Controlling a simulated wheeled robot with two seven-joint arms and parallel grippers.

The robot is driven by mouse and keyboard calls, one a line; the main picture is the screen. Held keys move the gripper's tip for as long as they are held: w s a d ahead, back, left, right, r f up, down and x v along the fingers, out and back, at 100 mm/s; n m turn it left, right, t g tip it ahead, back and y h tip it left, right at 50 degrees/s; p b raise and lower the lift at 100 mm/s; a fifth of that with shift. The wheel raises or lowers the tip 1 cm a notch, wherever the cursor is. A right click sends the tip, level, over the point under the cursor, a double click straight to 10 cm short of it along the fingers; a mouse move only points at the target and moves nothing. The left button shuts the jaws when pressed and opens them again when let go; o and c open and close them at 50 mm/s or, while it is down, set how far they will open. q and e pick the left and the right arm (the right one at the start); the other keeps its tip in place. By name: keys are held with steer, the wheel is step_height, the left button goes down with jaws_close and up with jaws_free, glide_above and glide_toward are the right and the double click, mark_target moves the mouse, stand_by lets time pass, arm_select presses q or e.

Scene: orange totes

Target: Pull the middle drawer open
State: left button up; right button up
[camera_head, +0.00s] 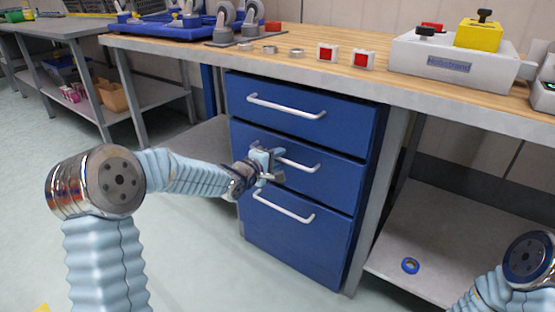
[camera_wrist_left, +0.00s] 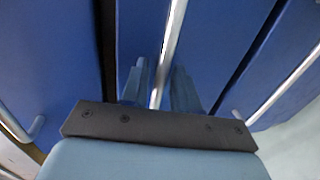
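A blue cabinet (camera_head: 335,228) under the bench has three drawers with silver bar handles. The middle drawer (camera_head: 325,187) looks flush with the drawers above and below. My left gripper (camera_head: 268,162) is at the left part of the middle drawer's handle (camera_head: 300,164). In the left wrist view, the handle (camera_wrist_left: 173,35) runs between the two fingers of my left gripper (camera_wrist_left: 160,82). A small gap shows beside the bar, so the fingers look open around it; contact is unclear. My right arm shows at the lower right; its gripper is out of view.
The top drawer handle (camera_head: 286,107) and bottom drawer handle (camera_head: 283,206) lie close above and below. A blue tape roll (camera_head: 410,265) is on the lower shelf at right. Floor (camera_head: 195,265) in front is clear. The wooden benchtop (camera_head: 300,62) overhangs the drawers.

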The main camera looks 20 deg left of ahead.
arm_select(q)
steer(key=shift+w, duration=0.2)
steer(key=shift+c, duration=0.3)
jaws_close()
steer(key=shift+s, duration=0.15)
